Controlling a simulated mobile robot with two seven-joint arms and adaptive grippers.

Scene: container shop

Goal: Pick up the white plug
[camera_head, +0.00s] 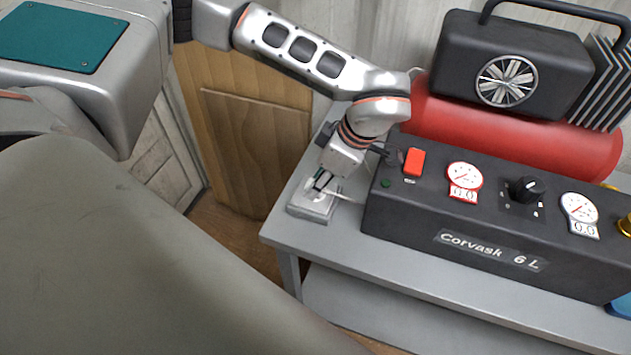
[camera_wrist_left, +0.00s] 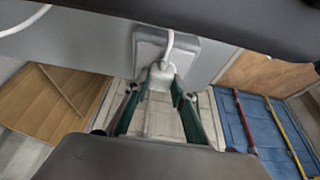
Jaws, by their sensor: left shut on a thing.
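My left gripper (camera_head: 320,184) points down at the near left corner of the grey table and is shut on the white plug. In the left wrist view the white plug (camera_wrist_left: 161,76) sits between the two dark green fingertips (camera_wrist_left: 157,91), with a white cable (camera_wrist_left: 171,45) leading from it. The plug is at a small grey block (camera_wrist_left: 150,46); I cannot tell whether they touch. In the head view the plug is mostly hidden by the fingers, and the grey block (camera_head: 309,211) lies just under the gripper. My right gripper is not in view.
The black compressor panel (camera_head: 400,225), with a red switch (camera_head: 414,162) and gauges, stands close to the right of the gripper. A red tank (camera_head: 560,140) and black motor housing (camera_head: 515,62) are behind it. The table edge (camera_head: 275,238) is close on the left.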

